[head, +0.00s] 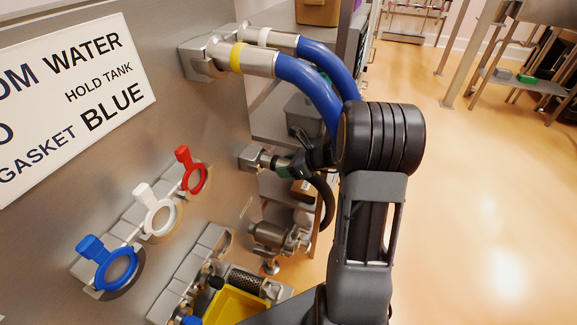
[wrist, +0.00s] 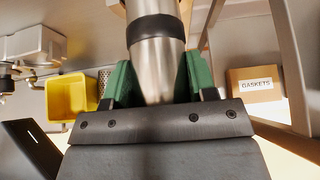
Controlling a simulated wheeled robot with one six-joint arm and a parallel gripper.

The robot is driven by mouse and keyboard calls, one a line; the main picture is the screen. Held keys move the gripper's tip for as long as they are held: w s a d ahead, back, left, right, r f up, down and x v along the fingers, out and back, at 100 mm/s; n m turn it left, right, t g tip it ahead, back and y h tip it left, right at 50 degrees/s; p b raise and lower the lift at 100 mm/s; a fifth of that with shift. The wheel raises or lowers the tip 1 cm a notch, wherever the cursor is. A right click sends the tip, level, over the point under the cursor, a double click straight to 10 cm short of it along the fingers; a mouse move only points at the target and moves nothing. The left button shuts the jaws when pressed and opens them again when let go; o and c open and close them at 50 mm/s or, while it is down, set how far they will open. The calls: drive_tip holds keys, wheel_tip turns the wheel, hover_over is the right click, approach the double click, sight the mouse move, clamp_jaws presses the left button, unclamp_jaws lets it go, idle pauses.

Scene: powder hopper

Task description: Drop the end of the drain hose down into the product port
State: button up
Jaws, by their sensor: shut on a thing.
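The drain hose appears to be the dark hose (head: 325,200) that curves down beside my arm in the head view. Its steel end (head: 267,160) lies close to a square steel block on the panel; I cannot tell whether it is seated in it. My gripper (head: 288,167) is shut on this end. In the wrist view, the green fingers of my gripper (wrist: 157,85) stand on both sides of the steel hose end (wrist: 157,65), which has a black band above. I cannot tell which fitting is the product port.
Blue hoses (head: 310,90) arch above my gripper. Red (head: 192,172), white (head: 157,210) and blue (head: 115,265) rings hang on the panel. A steel valve (head: 275,236) and a yellow bin (head: 235,304) are below. A gaskets box (wrist: 257,92) stands right in the wrist view. Open floor lies right.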

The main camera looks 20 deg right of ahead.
sight(272, 156)
drive_tip(key=shift+w+a+r+p, duration=0.15)
drive_tip(key=shift+r+p, duration=0.25)
drive_tip(key=shift+p, duration=0.05)
drive_tip(key=shift+w+r+p, duration=0.1)
drive_tip(key=shift+r+p, duration=0.3)
drive_tip(key=shift+r, duration=0.15)
drive_tip(key=shift+c, duration=1.2)
drive_tip(key=shift+r+p, duration=1.3)
drive_tip(key=shift+r, duration=0.4)
drive_tip(key=shift+s+d+f+p, duration=0.15)
drive_tip(key=shift+s+d+p, duration=0.35)
drive_tip(key=shift+s+d, duration=2.75)
drive_tip(key=shift+w+a, duration=0.1)
